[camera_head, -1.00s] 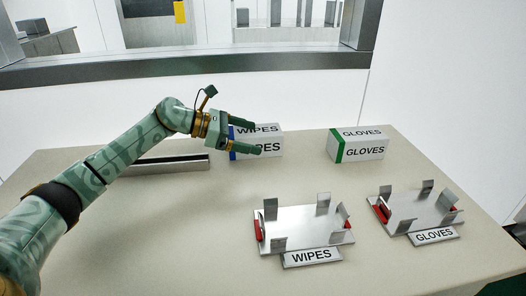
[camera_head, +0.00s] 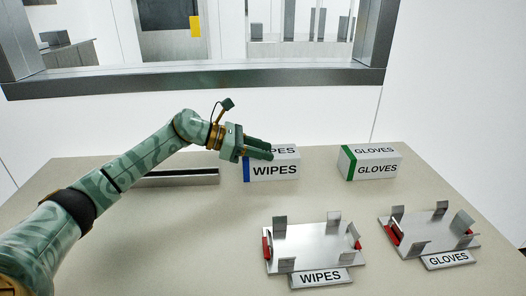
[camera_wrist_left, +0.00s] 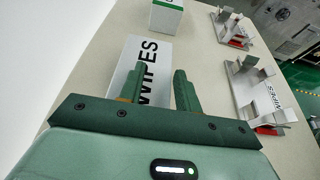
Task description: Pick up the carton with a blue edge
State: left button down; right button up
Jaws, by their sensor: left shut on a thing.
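The white WIPES carton with a blue edge (camera_head: 271,171) stands at the back of the table, left of the GLOVES carton. Its blue edge is at its left end in the head view. My left gripper (camera_head: 269,150) reaches in from the left and is shut on the upper part of this carton, its fingers covering some of the top lettering. In the left wrist view the WIPES carton (camera_wrist_left: 152,53) lies at the fingers of my left gripper (camera_wrist_left: 158,72). The carton appears to rest on the table. My right gripper is not in view.
A white GLOVES carton with a green edge (camera_head: 376,171) stands to the right. Metal holders labelled WIPES (camera_head: 312,248) and GLOVES (camera_head: 428,228), with upright tabs, sit in front. A metal bar (camera_head: 180,179) lies left of the WIPES carton. A window frame (camera_head: 200,79) is behind.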

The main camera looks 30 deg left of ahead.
pick_arm(q)
jog(key=s+d+r+p, duration=0.6)
jog(key=d+r, duration=0.4)
jog(key=d, duration=0.2)
jog(key=shift+s+d+r, duration=0.2)
jog(key=shift+d, duration=0.1)
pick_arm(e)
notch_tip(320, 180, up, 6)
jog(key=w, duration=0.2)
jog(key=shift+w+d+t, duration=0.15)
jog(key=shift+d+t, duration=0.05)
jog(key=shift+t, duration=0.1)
pick_arm(q)
jog(key=c, duration=2.2)
grip_release()
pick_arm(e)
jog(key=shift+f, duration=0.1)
pick_arm(q)
jog(key=shift+c, duration=2.2)
grip_release()
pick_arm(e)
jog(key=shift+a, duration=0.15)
